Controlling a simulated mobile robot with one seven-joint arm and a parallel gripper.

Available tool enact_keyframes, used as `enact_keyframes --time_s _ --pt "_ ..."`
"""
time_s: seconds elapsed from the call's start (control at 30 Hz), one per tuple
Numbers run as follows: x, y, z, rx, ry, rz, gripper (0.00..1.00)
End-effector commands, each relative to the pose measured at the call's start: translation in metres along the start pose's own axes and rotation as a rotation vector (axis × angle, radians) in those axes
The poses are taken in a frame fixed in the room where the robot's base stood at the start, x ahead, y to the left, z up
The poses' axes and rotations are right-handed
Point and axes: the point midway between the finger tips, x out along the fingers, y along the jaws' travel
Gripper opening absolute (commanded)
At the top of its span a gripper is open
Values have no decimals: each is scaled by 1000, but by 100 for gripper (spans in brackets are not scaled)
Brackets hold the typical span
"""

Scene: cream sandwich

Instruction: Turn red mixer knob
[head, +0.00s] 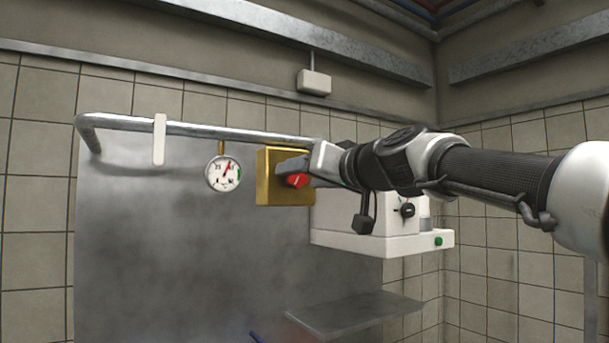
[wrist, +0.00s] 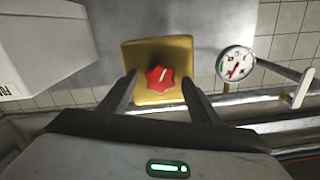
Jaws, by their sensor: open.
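The red knob (head: 297,181) sits on the front of a yellow box (head: 265,191) mounted at the pipe. In the wrist view the knob (wrist: 160,79) is star-shaped with a pale line on it, on the yellow box face (wrist: 180,47). My gripper (head: 291,170) is at the knob in the head view, where it partly covers the box. In the wrist view my gripper (wrist: 160,85) is open, with one finger on each side of the knob. Gaps show between the fingers and the knob.
A round gauge (head: 223,174) hangs left of the box. A metal pipe (head: 200,129) runs along the top of a steel panel (head: 150,250). A white machine (head: 382,240) with a black dial and green button stands right of the box. A metal shelf (head: 355,313) is below.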

Motion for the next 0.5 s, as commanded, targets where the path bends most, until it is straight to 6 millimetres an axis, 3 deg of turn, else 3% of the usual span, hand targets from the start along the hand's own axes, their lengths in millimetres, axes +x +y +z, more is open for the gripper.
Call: enact_keyframes --time_s 0.07,0.3,0.5 --pt "0 0 0 0 0 0 57" --pt "0 0 0 0 0 0 16" --pt "0 0 0 10 0 0 16"
